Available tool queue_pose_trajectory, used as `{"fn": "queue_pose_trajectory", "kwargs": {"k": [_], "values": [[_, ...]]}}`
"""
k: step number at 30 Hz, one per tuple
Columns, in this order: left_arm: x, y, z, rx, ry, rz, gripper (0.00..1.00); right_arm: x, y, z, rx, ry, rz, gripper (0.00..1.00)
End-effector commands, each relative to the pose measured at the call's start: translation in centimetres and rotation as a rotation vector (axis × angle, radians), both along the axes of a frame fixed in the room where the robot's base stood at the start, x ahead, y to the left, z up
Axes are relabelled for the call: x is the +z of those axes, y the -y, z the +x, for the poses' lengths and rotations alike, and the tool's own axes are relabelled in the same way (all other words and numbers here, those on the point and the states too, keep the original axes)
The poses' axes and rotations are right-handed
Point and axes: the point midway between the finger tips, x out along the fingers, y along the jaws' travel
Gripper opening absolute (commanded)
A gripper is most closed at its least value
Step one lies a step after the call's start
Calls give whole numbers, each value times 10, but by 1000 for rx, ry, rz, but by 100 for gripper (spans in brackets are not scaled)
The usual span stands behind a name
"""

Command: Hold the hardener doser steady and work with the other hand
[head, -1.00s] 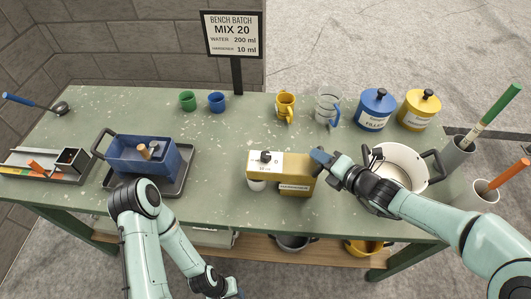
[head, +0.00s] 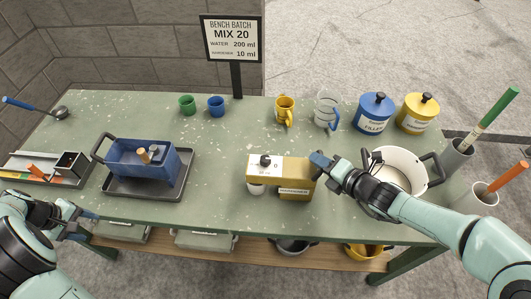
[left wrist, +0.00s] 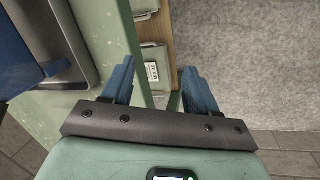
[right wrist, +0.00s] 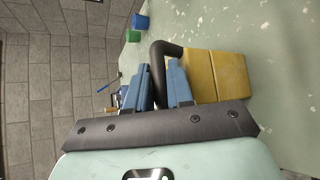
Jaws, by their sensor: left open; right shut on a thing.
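A blue tub (head: 143,162) stands on a dark tray at left. Green (head: 187,104) and blue (head: 216,105) cups, a yellow mug (head: 284,110) and a clear jug (head: 327,111) stand at the back. A white pot (head: 397,170) sits behind my right arm. The table's middle is clear.

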Motion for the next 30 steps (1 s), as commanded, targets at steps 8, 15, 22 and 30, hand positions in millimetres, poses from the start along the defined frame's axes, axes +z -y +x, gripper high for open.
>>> {"fn": "queue_pose_trajectory", "kwargs": {"k": [8, 15, 22, 30], "values": [[141, 94, 181, -556, 309, 161, 59, 1, -1, 0, 2, 2, 1, 0], [175, 297, 245, -1170, 157, 144, 59, 1, -1, 0, 2, 2, 1, 0], [216, 441, 231, -1521, 17, 228, 59, 1, 0, 0, 1, 2, 1, 0], [236, 499, 208, -1632, -52, 284, 59, 1, 0, 0, 1, 2, 1, 0]]}}
